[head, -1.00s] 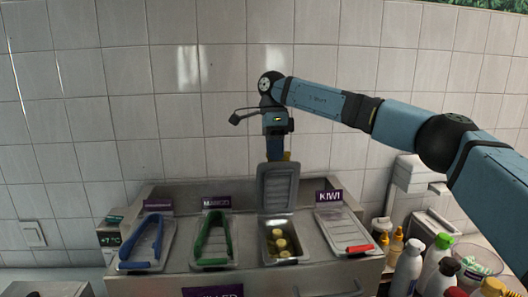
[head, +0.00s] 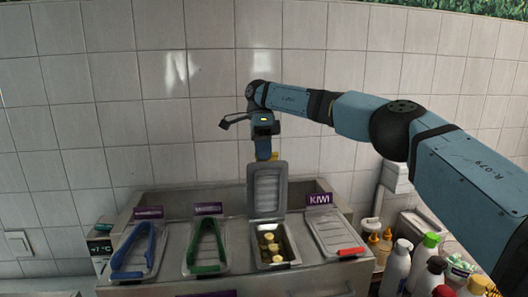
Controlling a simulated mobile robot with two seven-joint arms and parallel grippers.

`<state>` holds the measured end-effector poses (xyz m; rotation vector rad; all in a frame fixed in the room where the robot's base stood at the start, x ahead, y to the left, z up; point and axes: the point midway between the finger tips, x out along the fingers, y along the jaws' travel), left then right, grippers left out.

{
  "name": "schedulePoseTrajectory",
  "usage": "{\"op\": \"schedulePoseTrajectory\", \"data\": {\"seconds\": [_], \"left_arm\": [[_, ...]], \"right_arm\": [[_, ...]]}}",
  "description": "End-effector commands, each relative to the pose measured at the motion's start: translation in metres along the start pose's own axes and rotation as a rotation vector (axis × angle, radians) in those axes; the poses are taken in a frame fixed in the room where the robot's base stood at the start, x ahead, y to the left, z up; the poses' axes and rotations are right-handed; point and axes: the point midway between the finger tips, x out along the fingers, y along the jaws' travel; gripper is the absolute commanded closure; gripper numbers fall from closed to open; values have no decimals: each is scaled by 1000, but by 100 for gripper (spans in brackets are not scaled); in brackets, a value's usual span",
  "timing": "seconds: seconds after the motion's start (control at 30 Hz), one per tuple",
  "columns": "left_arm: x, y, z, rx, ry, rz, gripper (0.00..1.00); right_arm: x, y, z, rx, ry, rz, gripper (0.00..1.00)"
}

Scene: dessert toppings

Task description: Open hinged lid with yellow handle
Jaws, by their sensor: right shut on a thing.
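The grey lid (head: 267,190) stands raised, close to upright, at the back of its steel container (head: 289,256). The container is open and shows round yellowish pieces (head: 269,243) inside. A bit of the yellow handle (head: 274,156) shows at the lid's top edge. My right gripper (head: 264,154) comes down from above behind the lid and is shut on the handle; its fingertips are partly hidden by the lid. My left gripper is not in view.
Closed lids with a blue handle (head: 133,250), a green handle (head: 206,246) and a red handle (head: 350,252) lie beside the open container. Bottles (head: 396,268) stand at the right. A tiled wall (head: 140,100) rises close behind the counter.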

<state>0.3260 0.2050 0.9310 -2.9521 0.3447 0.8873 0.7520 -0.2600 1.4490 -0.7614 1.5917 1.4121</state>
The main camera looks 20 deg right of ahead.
Motion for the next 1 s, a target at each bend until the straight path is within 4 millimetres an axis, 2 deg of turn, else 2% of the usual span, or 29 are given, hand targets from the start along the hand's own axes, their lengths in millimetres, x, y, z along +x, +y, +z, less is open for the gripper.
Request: {"op": "schedulePoseTrajectory", "data": {"seconds": [0.03, 0.07, 0.17, 0.2, 1.0], "left_arm": [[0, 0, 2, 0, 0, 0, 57], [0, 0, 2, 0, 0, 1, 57], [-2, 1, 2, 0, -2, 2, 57], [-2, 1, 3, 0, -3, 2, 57], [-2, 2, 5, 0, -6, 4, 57]], "right_arm": [[10, -5, 0, 2, 9, 6, 100], [10, -5, 0, 2, 9, 6, 80], [10, -4, 1, 2, 8, 6, 57], [9, -4, 1, 2, 8, 6, 54], [6, -1, 1, 0, 3, -2, 54]]}}
